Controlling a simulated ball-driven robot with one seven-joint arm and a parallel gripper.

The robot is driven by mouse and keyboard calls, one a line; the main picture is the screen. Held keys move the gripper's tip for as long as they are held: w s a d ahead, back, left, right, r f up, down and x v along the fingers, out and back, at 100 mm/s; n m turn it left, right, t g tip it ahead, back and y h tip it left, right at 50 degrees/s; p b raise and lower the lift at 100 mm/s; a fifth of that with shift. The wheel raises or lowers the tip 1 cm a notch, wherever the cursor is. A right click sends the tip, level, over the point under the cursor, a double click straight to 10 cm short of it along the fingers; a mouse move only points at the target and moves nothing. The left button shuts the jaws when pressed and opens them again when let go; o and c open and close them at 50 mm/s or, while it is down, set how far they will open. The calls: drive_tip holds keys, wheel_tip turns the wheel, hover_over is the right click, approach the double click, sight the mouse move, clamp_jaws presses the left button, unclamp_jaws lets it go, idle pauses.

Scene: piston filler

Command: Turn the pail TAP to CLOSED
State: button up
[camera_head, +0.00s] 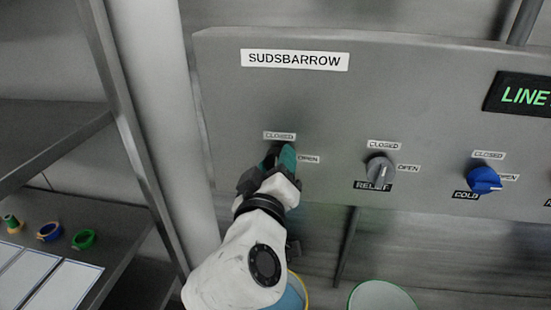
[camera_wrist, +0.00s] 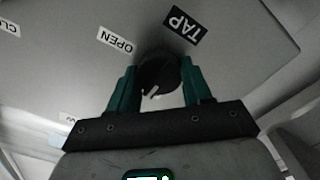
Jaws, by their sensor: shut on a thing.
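The pail TAP knob (camera_wrist: 157,72) is black and round, with a short white pointer mark. It is the leftmost knob on the grey panel. In the wrist view it sits between my green fingertips, and my gripper (camera_wrist: 158,84) is shut on it. The mark points down-left in that view, away from the TAP label (camera_wrist: 182,25) and off the OPEN label (camera_wrist: 117,40). In the head view my gripper (camera_head: 278,160) hides most of the knob, between the CLOSED label (camera_head: 279,135) above and the OPEN label (camera_head: 308,159) at right.
The panel also carries a grey RELIEF knob (camera_head: 380,170), a blue COLD knob (camera_head: 484,180) and a green-lettered display (camera_head: 522,96). A shelf unit (camera_head: 62,215) with small coloured rings stands at left. A blue pail (camera_head: 293,294) is partly visible below my arm.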

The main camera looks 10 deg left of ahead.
drive_tip(key=shift+f+n, duration=0.1)
drive_tip(key=shift+n, duration=0.3)
drive_tip(key=o, duration=1)
drive_tip(key=shift+o, duration=0.2)
drive_tip(key=s+b, duration=0.1)
drive_tip(key=s, duration=0.9)
drive_tip(key=shift+s+a, duration=0.25)
drive_tip(key=shift+s, duration=0.15)
